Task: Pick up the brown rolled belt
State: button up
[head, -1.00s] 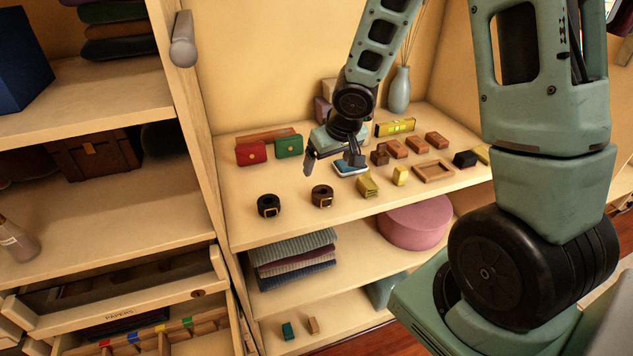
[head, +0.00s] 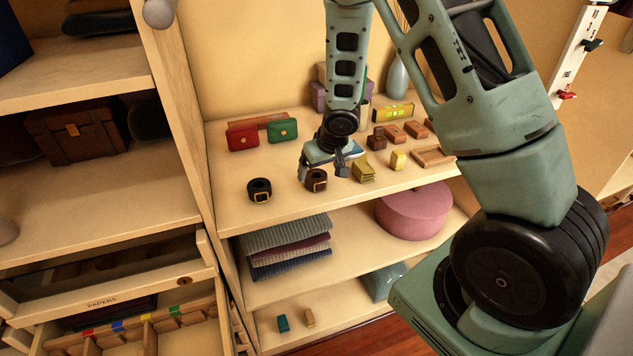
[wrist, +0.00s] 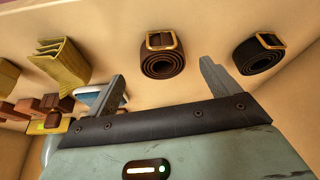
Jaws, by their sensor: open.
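The brown rolled belt (head: 315,181) stands as a coil with a gold buckle near the front edge of the upper shelf. In the wrist view the brown belt (wrist: 163,62) lies ahead, between the lines of my two fingers. My gripper (head: 324,168) is open and empty, just behind and above the belt. In the wrist view my open gripper (wrist: 160,88) has one finger on each side, and I see no contact. A black rolled belt (head: 260,190) with a gold buckle lies to the left; it also shows in the wrist view (wrist: 258,56) at right.
A yellow-green folded item (head: 363,172) stands close to the right of the belt. Red (head: 242,138) and green (head: 283,129) small cases stand behind. Several small wooden pieces lie farther right. An upright panel (head: 183,110) borders the shelf at left.

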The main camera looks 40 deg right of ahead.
aim_at(317, 175)
jog(key=x, duration=0.4)
jog(key=shift+a, duration=0.1)
jog(key=c, duration=1.1)
jog(key=shift+c, duration=0.2)
